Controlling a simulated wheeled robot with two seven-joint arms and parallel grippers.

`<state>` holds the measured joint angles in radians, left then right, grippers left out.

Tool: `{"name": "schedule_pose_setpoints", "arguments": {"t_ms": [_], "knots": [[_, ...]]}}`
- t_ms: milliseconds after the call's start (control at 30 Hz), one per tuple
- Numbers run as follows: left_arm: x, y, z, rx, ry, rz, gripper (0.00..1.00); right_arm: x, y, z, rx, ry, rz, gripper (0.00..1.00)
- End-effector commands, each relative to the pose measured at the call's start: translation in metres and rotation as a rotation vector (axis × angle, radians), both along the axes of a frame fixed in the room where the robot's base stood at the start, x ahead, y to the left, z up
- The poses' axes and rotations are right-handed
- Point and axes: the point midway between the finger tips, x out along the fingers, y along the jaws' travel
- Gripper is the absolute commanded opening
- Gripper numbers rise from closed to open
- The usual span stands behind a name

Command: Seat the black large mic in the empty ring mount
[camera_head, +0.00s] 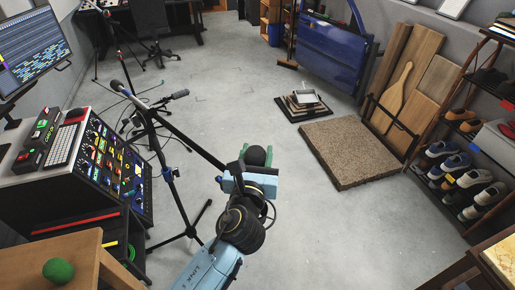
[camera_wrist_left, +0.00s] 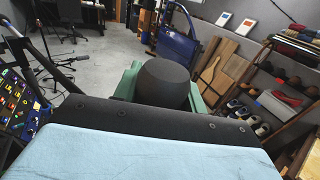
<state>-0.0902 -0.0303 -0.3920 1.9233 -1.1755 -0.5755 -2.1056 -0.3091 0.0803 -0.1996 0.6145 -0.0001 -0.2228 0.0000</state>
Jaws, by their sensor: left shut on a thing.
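My left gripper (camera_head: 256,160) is shut on the black large mic (camera_head: 256,156). The mic's rounded black head sticks up between the green fingers, and it also shows in the left wrist view (camera_wrist_left: 163,82); its lower part is hidden by the gripper. A black mic stand (camera_head: 173,180) stands left of the gripper, its boom running down right to end close beside the gripper. A small blue piece (camera_head: 219,181) sits near that end; I cannot tell if it is the empty ring mount or whether the mic touches it. My right gripper is in neither view.
A mixing console (camera_head: 110,165) and a wooden table (camera_head: 85,262) with a green ball (camera_head: 58,270) are at left. A speckled slab (camera_head: 350,152) and shoe rack (camera_head: 465,165) are at right. The middle floor is clear.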

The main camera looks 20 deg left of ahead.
Motion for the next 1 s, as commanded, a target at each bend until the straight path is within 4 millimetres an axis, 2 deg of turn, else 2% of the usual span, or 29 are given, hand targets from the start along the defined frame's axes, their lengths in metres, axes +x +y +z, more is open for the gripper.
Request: {"name": "schedule_pose_setpoints", "arguments": {"t_ms": [233, 400, 700, 1000], "knots": [[-0.001, 0.0, 0.003, 0.001, -0.002, -0.001, 0.08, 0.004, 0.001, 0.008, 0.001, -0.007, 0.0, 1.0], [0.0, 0.0, -0.017, -0.001, -0.002, -0.001, 0.08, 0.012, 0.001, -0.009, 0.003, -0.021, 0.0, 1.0], [0.0, 0.0, -0.045, -0.001, -0.002, -0.001, 0.08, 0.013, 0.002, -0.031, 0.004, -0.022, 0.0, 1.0], [0.0, 0.0, -0.056, -0.001, -0.003, -0.001, 0.08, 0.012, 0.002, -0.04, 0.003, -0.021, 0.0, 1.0]]}}
